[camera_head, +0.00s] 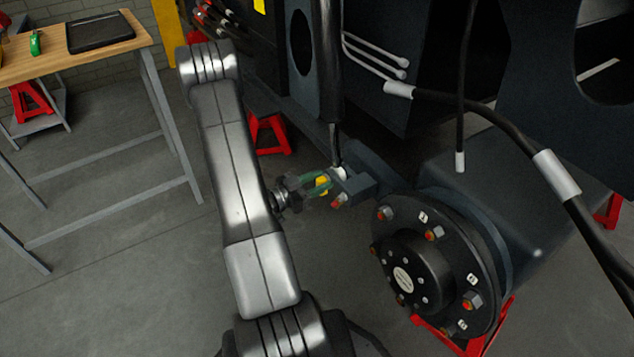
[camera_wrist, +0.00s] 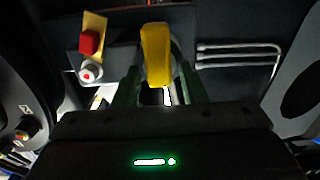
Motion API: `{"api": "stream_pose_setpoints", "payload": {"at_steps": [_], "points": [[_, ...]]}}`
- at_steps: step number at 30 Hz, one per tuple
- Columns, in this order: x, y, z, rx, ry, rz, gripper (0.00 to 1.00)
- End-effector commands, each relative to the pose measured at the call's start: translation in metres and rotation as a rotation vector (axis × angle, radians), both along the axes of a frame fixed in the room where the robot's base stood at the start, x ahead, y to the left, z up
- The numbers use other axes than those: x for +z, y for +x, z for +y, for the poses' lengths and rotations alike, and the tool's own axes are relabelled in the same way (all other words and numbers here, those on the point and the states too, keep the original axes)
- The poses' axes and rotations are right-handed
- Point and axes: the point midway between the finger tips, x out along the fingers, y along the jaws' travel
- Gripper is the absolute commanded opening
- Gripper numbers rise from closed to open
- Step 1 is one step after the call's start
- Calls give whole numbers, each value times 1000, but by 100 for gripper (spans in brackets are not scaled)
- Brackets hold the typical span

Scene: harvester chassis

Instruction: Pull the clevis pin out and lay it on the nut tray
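The clevis pin's yellow pull tab (camera_head: 322,185) sticks out of the dark clevis bracket (camera_head: 358,187) below the cylinder rod. My gripper (camera_head: 317,187) is at the tab, its green fingers on either side of it. In the wrist view the yellow tab (camera_wrist: 157,55) stands between the fingers of my gripper (camera_wrist: 159,78), with a gap visible at least on the right, so the fingers look open around it. The pin's shank is hidden in the bracket. A flat black tray (camera_head: 100,32), seemingly the nut tray, lies on the wooden bench at the far left.
The wheel hub (camera_head: 410,275) with orange-marked nuts is close at the right. A red-and-yellow part with a round fitting (camera_wrist: 90,70) sits left of the tab. Hoses (camera_head: 510,130) hang at right. A green object (camera_head: 36,43) lies on the bench (camera_head: 60,57). Open floor lies between.

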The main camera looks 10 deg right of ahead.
Motion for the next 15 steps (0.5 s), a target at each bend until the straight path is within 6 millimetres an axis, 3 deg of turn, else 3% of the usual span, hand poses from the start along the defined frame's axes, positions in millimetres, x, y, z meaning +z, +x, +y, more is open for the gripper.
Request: {"api": "stream_pose_setpoints", "payload": {"at_steps": [1,5,6,15], "points": [[0,0,0,0,0,0,28],[0,0,0,0,0,0,3],[0,0,0,0,-1,0,0],[0,-3,11,2,-1,-1,0]]}}
